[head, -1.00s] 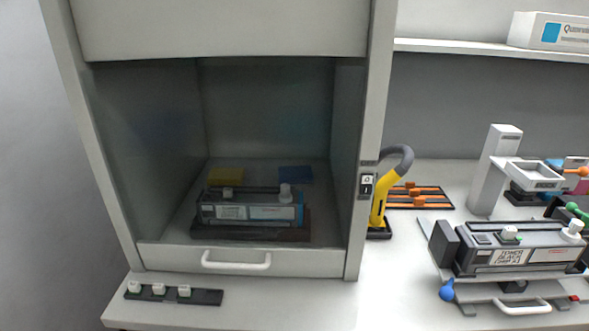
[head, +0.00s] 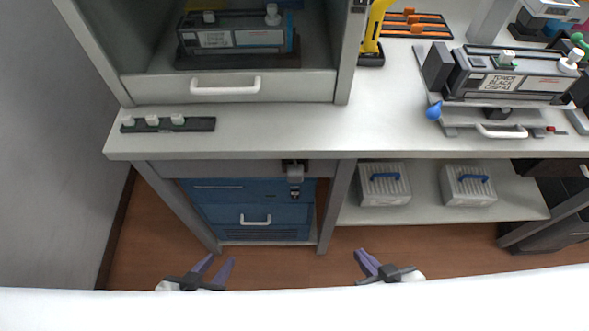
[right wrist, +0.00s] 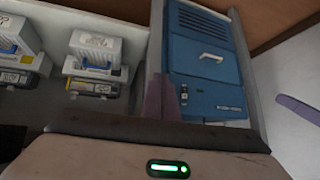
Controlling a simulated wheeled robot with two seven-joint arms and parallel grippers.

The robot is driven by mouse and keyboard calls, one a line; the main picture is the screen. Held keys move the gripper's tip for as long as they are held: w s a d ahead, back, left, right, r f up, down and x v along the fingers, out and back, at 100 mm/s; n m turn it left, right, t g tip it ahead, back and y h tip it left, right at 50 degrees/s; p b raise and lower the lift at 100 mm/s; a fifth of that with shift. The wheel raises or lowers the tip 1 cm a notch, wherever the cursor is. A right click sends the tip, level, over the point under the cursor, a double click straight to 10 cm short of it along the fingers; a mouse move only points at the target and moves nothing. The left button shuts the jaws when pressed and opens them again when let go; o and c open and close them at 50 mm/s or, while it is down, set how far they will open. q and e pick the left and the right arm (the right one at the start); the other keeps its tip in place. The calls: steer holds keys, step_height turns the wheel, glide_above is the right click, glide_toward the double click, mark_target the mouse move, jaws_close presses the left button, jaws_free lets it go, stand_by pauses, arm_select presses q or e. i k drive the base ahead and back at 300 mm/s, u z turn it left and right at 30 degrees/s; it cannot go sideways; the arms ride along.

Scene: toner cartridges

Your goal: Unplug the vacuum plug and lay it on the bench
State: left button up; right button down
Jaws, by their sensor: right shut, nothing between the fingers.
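A grey plug-like block (head: 295,174) sits at a dark fitting under the bench's front edge, in front of the blue cabinet; I take it for the vacuum plug. A small dark part with a light ring hangs just below it. I cannot make out the plug in the right wrist view. The bench (head: 270,135) has clear white top near its front edge. My left gripper (head: 218,264) is open and empty, low in front of the bench. My right gripper (head: 364,258) is shut and empty, below and right of the plug. Its purple finger also shows in the right wrist view (right wrist: 161,100).
The blue cabinet (head: 250,205) stands under the bench between grey legs. Two white boxes (head: 385,190) with blue handles are on the lower shelf to its right. A dark strip with white knobs (head: 168,124) lies on the bench's left. A toner cartridge (head: 515,78) stands at right.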

mark_target(296, 175)
steer(key=z, duration=0.05)
steer(key=k, duration=0.85)
steer(key=u, duration=1.05)
